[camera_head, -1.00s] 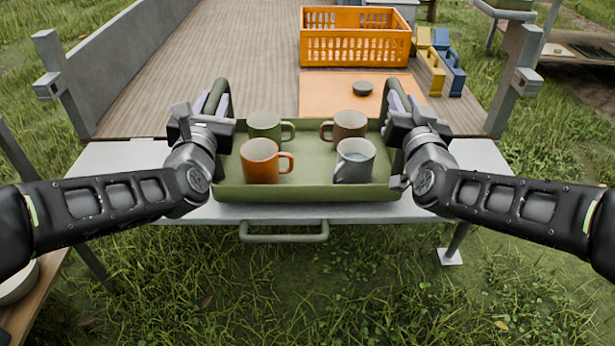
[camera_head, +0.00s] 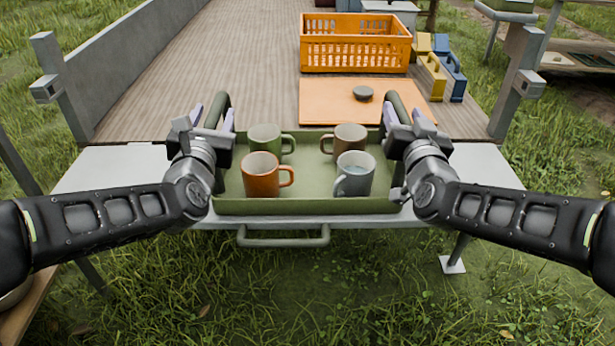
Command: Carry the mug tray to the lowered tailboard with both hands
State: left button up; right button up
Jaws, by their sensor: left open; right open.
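The green mug tray (camera_head: 310,206) sits level on the grey lowered tailboard (camera_head: 480,168), near its front edge. It holds a green mug (camera_head: 264,139), a brown mug (camera_head: 349,138), an orange mug (camera_head: 262,177) and a grey mug (camera_head: 354,173) with liquid in it, all upright. My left gripper (camera_head: 212,116) is open, its fingers spread on either side of the tray's left handle (camera_head: 222,104). My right gripper (camera_head: 403,112) is open at the right handle (camera_head: 397,106), with its fingers partly hidden by the wrist.
Behind the tray, the wooden truck bed (camera_head: 200,75) carries an orange mat (camera_head: 330,98) with a small dark round object (camera_head: 363,93). An orange crate (camera_head: 355,45) and blue and yellow containers (camera_head: 452,78) stand further back. Posts (camera_head: 60,85) flank the tailboard.

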pick_arm(q)
jog(key=s, duration=0.7)
jog(key=shift+s, duration=0.15)
pick_arm(e)
jog(key=s, duration=0.7)
jog(key=shift+s, duration=0.25)
pick_arm(q)
jog(key=shift+s, duration=0.15)
pick_arm(e)
jog(key=shift+f, duration=0.1)
pick_arm(q)
jog(key=s+a+b, duration=0.2)
jog(key=s+b, duration=0.2)
jog(key=s, duration=0.2)
jog(key=shift+a, duration=0.2)
pick_arm(e)
notch_tip(320, 180, down, 4)
jog(key=shift+f, duration=0.15)
